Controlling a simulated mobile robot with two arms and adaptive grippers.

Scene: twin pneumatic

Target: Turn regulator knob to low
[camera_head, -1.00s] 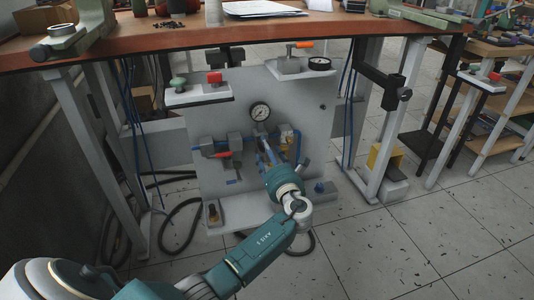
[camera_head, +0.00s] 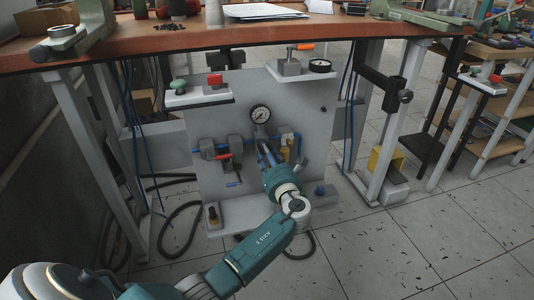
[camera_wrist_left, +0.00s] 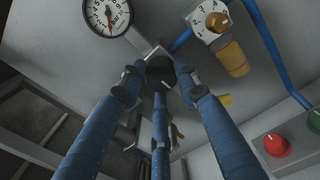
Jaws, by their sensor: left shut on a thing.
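The black regulator knob (camera_wrist_left: 160,69) is in the middle of the left wrist view, below a round white pressure gauge (camera_wrist_left: 107,14). My left gripper (camera_wrist_left: 160,80) has blue fingers closed around this knob. In the head view my left gripper (camera_head: 265,150) reaches up to the grey panel (camera_head: 310,110), just under the gauge (camera_head: 260,113), and its fingers hide the knob. The knob's marking cannot be read. My right gripper is in neither view.
A brass dial (camera_wrist_left: 217,22) with numbers sits right of the knob, near blue tubing. A red button (camera_wrist_left: 277,145) and a green button are at the right in the wrist view. A red-handled valve (camera_head: 220,156) is left of my gripper. The wooden table (camera_head: 200,38) overhangs the panel.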

